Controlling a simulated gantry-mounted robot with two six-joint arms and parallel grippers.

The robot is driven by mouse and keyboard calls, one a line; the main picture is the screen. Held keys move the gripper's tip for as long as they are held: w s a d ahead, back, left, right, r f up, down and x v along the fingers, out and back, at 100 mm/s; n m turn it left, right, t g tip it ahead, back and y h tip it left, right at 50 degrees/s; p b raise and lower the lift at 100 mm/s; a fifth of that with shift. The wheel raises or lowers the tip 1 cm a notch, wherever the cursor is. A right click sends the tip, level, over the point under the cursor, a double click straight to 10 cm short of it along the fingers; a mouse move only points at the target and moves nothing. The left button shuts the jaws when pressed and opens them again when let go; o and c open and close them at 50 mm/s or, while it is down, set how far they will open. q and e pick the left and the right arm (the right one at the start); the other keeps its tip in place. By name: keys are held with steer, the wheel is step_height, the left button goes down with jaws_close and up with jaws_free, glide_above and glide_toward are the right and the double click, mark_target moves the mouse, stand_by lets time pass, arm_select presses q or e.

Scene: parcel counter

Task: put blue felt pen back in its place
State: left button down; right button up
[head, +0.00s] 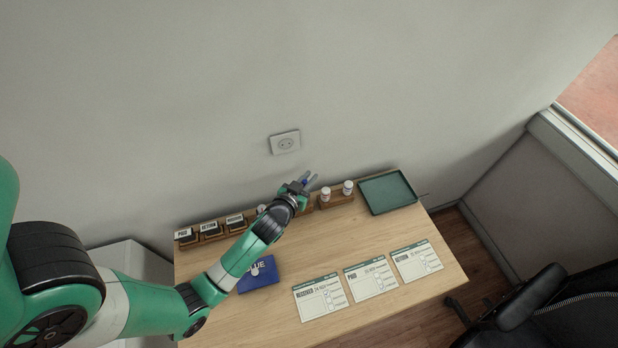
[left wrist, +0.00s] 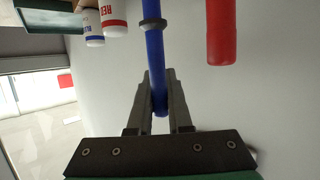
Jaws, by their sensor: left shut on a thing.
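My left gripper (head: 309,182) is over the back edge of the table, in front of the wall. In the left wrist view the gripper (left wrist: 159,100) is shut on the blue felt pen (left wrist: 154,55), a slim blue rod with a dark ring. Only a small bit of blue shows between the fingers in the head view. A red pen (left wrist: 221,35) stands apart from it on the right in the left wrist view. The pens' holder is largely hidden behind my gripper and wrist in the head view. My right gripper is not in view.
Two white bottles (head: 326,194) (head: 348,187) stand in a wooden rack just right of my gripper. A green tray (head: 376,194) lies farther right. A stamp rack (head: 212,239), a blue pad (head: 268,274) and three forms (head: 370,279) are on the table (head: 310,250).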

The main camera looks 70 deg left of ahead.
arm_select(q)
steer(key=shift+f+b, duration=1.9)
steer(key=shift+f, duration=0.2)
steer(key=c, duration=1)
jaws_free()
steer(key=shift+c, duration=0.2)
steer(key=shift+p+v, duration=0.65)
steer(key=shift+v, duration=1.95)
steer(key=o, duration=0.6)
steer(key=shift+c, duration=0.2)
